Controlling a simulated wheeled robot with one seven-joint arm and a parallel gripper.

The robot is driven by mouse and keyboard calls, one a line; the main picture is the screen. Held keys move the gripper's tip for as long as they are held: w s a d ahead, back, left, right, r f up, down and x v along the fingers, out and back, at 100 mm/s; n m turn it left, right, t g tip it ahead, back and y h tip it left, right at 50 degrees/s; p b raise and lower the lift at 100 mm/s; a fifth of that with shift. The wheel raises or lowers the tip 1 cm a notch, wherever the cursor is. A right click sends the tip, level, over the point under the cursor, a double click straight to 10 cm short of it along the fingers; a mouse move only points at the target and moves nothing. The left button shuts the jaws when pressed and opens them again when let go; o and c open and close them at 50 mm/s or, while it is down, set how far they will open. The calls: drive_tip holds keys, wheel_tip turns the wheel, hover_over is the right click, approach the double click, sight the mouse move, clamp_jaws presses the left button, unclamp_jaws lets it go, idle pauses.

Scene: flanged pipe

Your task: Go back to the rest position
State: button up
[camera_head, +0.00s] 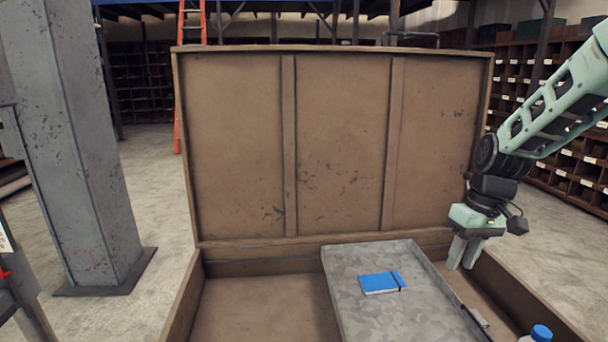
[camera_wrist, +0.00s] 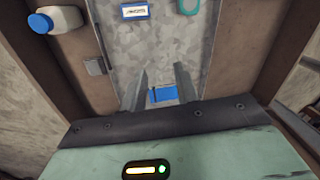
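My gripper (camera_head: 463,257) hangs at the right side of the crate, fingers pointing down, above the right edge of the grey metal tray (camera_head: 350,290). In the wrist view its two fingers (camera_wrist: 161,70) stand apart with nothing held between them. A blue notebook (camera_head: 382,283) with a dark band lies on the tray, to the left of my gripper. The notebook also shows beyond the gap between the fingers in the wrist view (camera_wrist: 164,95). No flanged pipe is in view.
A wooden crate with its lid (camera_head: 340,140) raised holds the tray. A labelled blue-and-white item (camera_wrist: 134,12) and a teal ring (camera_wrist: 189,6) lie on the tray. A grey column (camera_head: 75,150) stands left.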

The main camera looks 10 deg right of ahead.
drive_tip(key=s+a+r+n, duration=0.2)
drive_tip(key=s+a, duration=0.3)
drive_tip(key=a, duration=0.3)
drive_tip(key=s+a+r+n, duration=0.1)
drive_tip(key=s+a, duration=0.5)
drive_tip(key=a, duration=0.3)
drive_tip(key=s+a+n+h+p, duration=0.1)
drive_tip(key=s+a, duration=0.4)
drive_tip(key=s, duration=0.8)
drive_tip(key=shift+s+n, duration=0.3)
drive_tip(key=shift+n, duration=0.5)
drive_tip(key=shift+o, duration=0.2)
drive_tip(key=shift+r, duration=0.1)
